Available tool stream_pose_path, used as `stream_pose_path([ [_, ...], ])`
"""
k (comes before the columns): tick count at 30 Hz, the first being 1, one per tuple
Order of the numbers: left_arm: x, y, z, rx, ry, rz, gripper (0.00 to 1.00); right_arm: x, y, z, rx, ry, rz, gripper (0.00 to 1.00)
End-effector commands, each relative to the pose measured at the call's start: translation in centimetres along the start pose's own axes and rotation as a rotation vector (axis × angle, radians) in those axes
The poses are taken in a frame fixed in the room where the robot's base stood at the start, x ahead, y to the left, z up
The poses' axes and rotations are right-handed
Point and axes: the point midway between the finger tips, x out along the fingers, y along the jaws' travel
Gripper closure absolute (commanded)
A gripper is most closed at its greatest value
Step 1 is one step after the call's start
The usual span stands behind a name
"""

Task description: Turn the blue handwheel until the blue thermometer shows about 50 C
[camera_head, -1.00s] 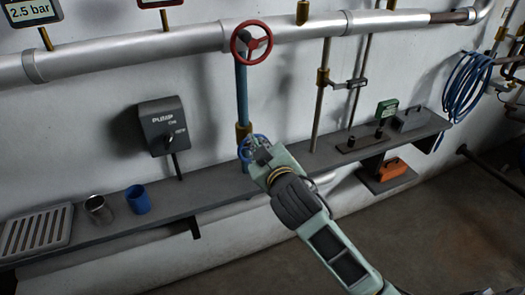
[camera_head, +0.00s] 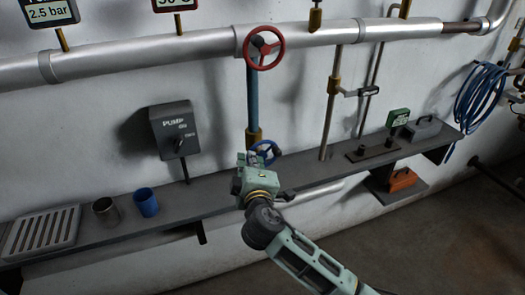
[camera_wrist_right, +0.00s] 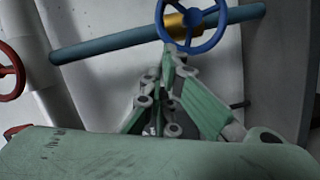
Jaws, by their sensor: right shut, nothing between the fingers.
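The blue handwheel (camera_head: 270,149) sits at the foot of a vertical blue pipe, just above the shelf. My right gripper (camera_head: 250,160) is shut and empty, just left of and below the wheel in the head view. In the right wrist view the blue handwheel (camera_wrist_right: 193,17) is at the top, partly cut off, on a brass fitting. The closed fingertips (camera_wrist_right: 172,52) point at its lower left rim; whether they touch it I cannot tell. A red-framed display (camera_head: 177,3) is cut by the top edge, its reading unclear. No blue thermometer is identifiable. My left gripper is not in view.
A red handwheel (camera_head: 265,48) is above on the big pipe (camera_head: 190,45). The shelf (camera_head: 220,190) carries a grate (camera_head: 40,232), a metal cup (camera_head: 106,211) and a blue cup (camera_head: 146,202). A pump switch box (camera_head: 174,129) is left of the wheel.

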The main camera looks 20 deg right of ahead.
Motion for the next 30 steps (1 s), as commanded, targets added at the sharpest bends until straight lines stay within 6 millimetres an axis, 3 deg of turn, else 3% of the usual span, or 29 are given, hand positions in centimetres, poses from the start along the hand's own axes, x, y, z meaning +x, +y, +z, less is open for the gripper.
stream_pose_path([
  [6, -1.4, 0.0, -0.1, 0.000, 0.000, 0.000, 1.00, 3.8, 0.2, 0.6, -0.004, -0.003, -0.002, 1.00],
  [15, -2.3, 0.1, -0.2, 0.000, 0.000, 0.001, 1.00, 4.4, 0.1, 3.7, 0.001, 0.000, -0.001, 1.00],
  [30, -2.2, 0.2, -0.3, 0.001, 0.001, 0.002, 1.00, 4.5, 0.0, 4.4, 0.045, 0.000, -0.012, 1.00],
])
